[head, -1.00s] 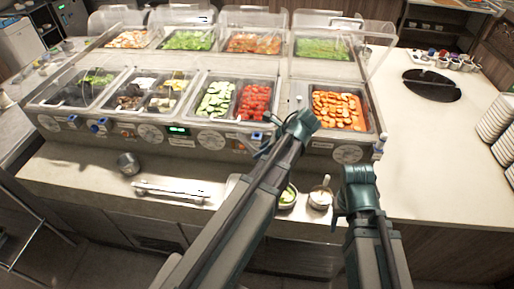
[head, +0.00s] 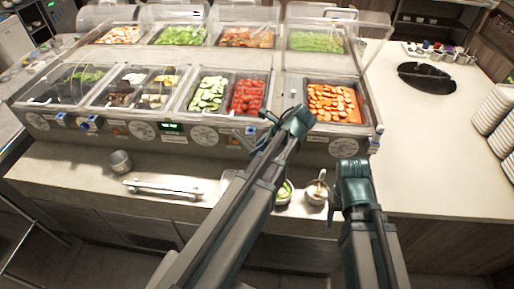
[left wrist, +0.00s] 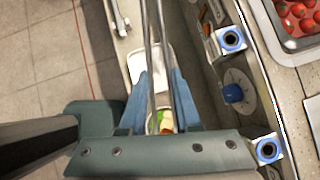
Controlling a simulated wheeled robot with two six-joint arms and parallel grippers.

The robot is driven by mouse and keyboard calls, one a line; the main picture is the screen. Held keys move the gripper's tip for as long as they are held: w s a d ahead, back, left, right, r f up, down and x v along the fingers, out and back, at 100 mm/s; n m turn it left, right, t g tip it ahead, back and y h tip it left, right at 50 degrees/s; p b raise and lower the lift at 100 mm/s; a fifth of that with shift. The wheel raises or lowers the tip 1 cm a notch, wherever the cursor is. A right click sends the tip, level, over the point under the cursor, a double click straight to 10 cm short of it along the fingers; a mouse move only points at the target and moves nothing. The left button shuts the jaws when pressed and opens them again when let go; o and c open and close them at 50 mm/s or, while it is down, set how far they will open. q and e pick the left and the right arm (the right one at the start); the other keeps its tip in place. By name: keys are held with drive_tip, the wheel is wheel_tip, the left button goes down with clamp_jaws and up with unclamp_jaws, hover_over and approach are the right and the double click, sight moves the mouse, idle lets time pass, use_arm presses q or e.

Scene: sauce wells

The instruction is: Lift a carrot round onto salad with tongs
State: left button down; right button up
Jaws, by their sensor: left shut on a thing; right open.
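Carrot rounds (head: 333,103) fill a pan at the right end of the front row. A small bowl of salad (head: 284,191) stands on the front ledge, partly behind my left arm; the left wrist view shows its contents (left wrist: 160,120), with green and a bit of orange, between the fingers. My left gripper (head: 268,120) is above the ledge, before the tomato pan. In the left wrist view it (left wrist: 158,95) is shut on the metal tongs (left wrist: 149,45). I cannot tell whether the tongs hold a round. My right gripper (head: 352,168) is right of the bowl; its fingers are hidden.
Pans of cucumber (head: 208,93) and tomato (head: 250,97) lie left of the carrots, under a clear guard. A cup (head: 315,190) stands beside the salad bowl. Metal utensils (head: 162,188) and a metal cup (head: 120,162) are on the ledge. The right counter (head: 425,150) has free room.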

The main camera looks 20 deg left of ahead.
use_arm(q)
wheel_tip(320, 180, down, 7)
drive_tip(key=b, duration=0.6)
drive_tip(key=c, duration=1.1)
unclamp_jaws()
drive_tip(key=shift+r, duration=0.15)
wheel_tip(320, 180, up, 10)
drive_tip(key=p, duration=1)
